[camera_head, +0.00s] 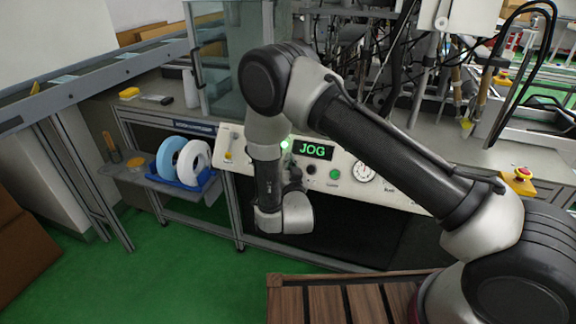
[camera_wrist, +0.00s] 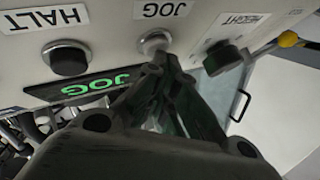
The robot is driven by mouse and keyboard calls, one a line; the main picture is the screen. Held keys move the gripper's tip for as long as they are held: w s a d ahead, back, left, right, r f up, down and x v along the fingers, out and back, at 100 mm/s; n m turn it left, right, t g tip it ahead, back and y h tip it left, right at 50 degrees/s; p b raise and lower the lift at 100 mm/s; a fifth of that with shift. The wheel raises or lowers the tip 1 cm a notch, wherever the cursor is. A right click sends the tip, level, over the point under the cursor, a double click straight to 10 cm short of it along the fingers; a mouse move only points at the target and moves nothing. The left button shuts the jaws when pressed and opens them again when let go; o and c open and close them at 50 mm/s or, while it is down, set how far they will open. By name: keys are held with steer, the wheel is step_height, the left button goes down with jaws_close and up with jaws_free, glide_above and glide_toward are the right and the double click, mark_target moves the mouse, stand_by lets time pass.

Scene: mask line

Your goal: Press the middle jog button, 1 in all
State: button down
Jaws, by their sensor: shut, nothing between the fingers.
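The jog button (camera_wrist: 154,43) is a pale round button beside the JOG label (camera_wrist: 160,9) in the wrist view, between the HALT button and the HEIGHT knob. My gripper (camera_wrist: 160,60) is shut and empty, its fingertips right at the jog button's edge. I cannot tell whether they touch it or whether it is pressed in. In the head view my gripper (camera_head: 294,180) is mostly hidden behind my wrist, close to the control panel (camera_head: 350,188), and the jog button is hidden. A display (camera_head: 311,149) reads JOG in green.
The black HALT button (camera_wrist: 68,58) and the dark HEIGHT knob (camera_wrist: 222,58) flank the jog button. A yellow-tipped lever (camera_wrist: 287,40) stands beyond the knob. In the head view a green button (camera_head: 334,174) and a gauge (camera_head: 363,171) sit right of my gripper.

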steer(key=shift+s+r, duration=0.1)
steer(key=shift+s+a+r, duration=0.2)
steer(key=shift+s+r, duration=0.25)
steer(key=shift+s, duration=0.05)
stand_by(0.3)
steer(key=s+r, duration=0.1)
steer(key=s+a+r, duration=0.1)
steer(key=s+r, duration=0.1)
steer(key=shift+s+a+r, duration=0.1)
steer(key=shift+s+a, duration=0.05)
steer(key=shift+s, duration=0.15)
stand_by(0.6)
